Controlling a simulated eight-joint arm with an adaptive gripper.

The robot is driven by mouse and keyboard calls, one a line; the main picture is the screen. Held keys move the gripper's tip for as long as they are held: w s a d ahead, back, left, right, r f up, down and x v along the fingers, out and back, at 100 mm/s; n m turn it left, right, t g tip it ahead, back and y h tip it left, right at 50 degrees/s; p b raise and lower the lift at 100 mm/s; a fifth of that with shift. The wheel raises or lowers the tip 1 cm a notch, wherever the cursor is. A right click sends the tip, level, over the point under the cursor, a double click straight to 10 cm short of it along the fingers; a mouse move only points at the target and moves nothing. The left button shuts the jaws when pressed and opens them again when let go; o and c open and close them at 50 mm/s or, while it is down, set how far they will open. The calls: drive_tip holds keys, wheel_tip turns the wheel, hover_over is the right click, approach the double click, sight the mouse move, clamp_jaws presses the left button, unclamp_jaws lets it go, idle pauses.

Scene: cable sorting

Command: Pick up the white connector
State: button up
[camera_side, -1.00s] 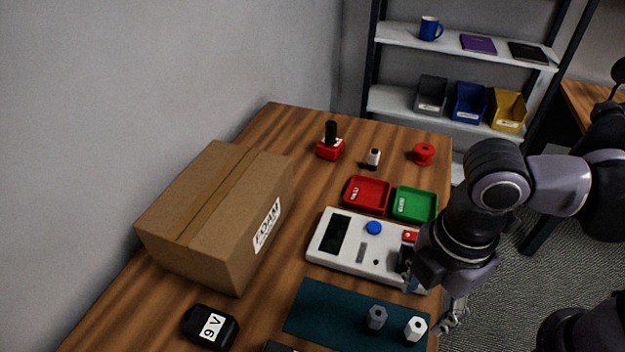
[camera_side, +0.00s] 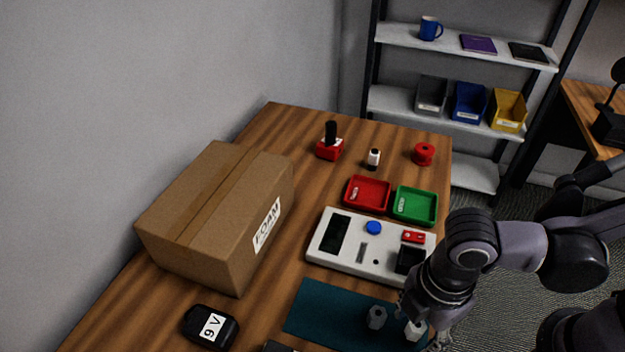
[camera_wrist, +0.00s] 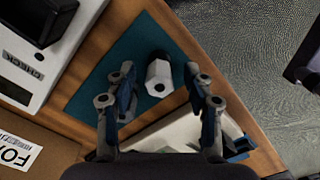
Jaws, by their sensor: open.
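The white connector (camera_side: 414,331) stands on the teal mat (camera_side: 315,305) near its right end, partly covered by my gripper in the side view. In the wrist view the white connector (camera_wrist: 158,76) lies between the two fingers, with a gap on each side. My gripper (camera_wrist: 160,70) is open and empty, and neither finger appears to touch the connector. In the side view my gripper (camera_side: 420,318) is low over the right end of the mat. A grey connector (camera_side: 377,317) stands on the mat left of the white one.
A white tester (camera_side: 345,262) lies just behind the mat, with red (camera_side: 368,207) and green (camera_side: 432,222) trays beyond. A cardboard box (camera_side: 195,220) and a black 9 V block (camera_side: 195,328) are at left. The table edge is close on the right.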

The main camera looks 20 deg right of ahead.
drive_tip(key=shift+f, duration=1)
clamp_jaws()
drive_tip(key=shift+r, duration=0.1)
